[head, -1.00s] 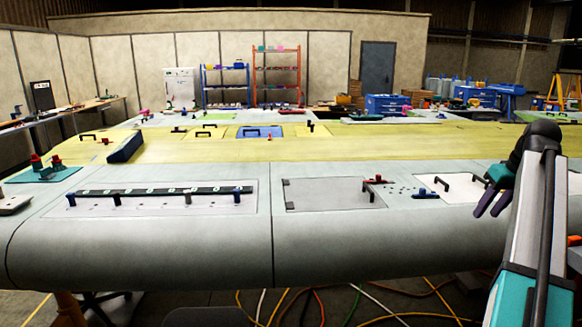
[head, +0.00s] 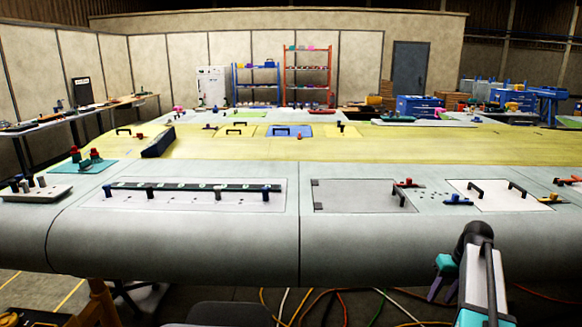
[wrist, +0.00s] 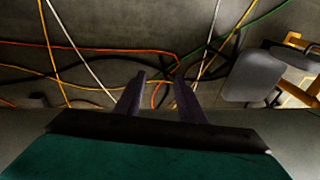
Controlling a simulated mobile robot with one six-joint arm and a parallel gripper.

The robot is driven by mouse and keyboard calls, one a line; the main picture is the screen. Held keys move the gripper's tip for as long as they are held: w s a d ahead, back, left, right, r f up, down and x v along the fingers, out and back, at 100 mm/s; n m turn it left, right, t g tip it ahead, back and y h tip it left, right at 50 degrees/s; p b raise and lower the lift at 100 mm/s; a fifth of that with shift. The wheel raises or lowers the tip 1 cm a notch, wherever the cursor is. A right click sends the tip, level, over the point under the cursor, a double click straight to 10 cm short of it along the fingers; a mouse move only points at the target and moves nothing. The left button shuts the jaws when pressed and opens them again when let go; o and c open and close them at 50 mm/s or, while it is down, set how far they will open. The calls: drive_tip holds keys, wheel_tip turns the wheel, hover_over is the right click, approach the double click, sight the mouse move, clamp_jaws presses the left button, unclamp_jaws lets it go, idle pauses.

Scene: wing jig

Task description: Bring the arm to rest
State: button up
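My gripper (head: 441,291) is low at the right in the head view, in front of the wing's rounded front edge and below its top surface. In the wrist view its two dark fingers (wrist: 160,95) stand apart with nothing between them. Beyond the fingers, the wrist view shows the floor with loose cables. My arm comes up from the bottom right of the head view, folded low and clear of the wing.
The wing (head: 200,240) spans the view. On it are a grey hatch panel (head: 355,195), a white panel (head: 495,196) with black handles, and a teal mat (head: 80,167). Colored cables (wrist: 130,52) and a grey stool seat (wrist: 253,75) are below.

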drive_tip(key=s+a+f+g, duration=0.1)
drive_tip(key=s+a+f, duration=0.3)
drive_tip(key=a+f, duration=0.4)
drive_tip(key=s+a+f+g, duration=0.2)
drive_tip(key=s+a+f, duration=0.3)
drive_tip(key=f, duration=0.5)
drive_tip(key=s+a+f+g, duration=0.1)
drive_tip(key=s+a+f, duration=0.2)
drive_tip(key=a+f, duration=0.55)
drive_tip(key=s+a+f+g, duration=0.1)
drive_tip(key=s+a+f, duration=0.3)
drive_tip(key=s, duration=0.4)
drive_tip(key=s+a+f+n+g+h, duration=0.1)
drive_tip(key=s+a+f, duration=0.2)
drive_tip(key=s+f, duration=0.3)
drive_tip(key=s+a+f+g, duration=0.1)
drive_tip(key=s+a+f, duration=0.3)
drive_tip(key=s, duration=0.7)
drive_tip(key=shift+a+f+h, duration=0.3)
drive_tip(key=shift+a+f, duration=0.05)
drive_tip(key=shift+f, duration=0.4)
drive_tip(key=shift+s, duration=0.1)
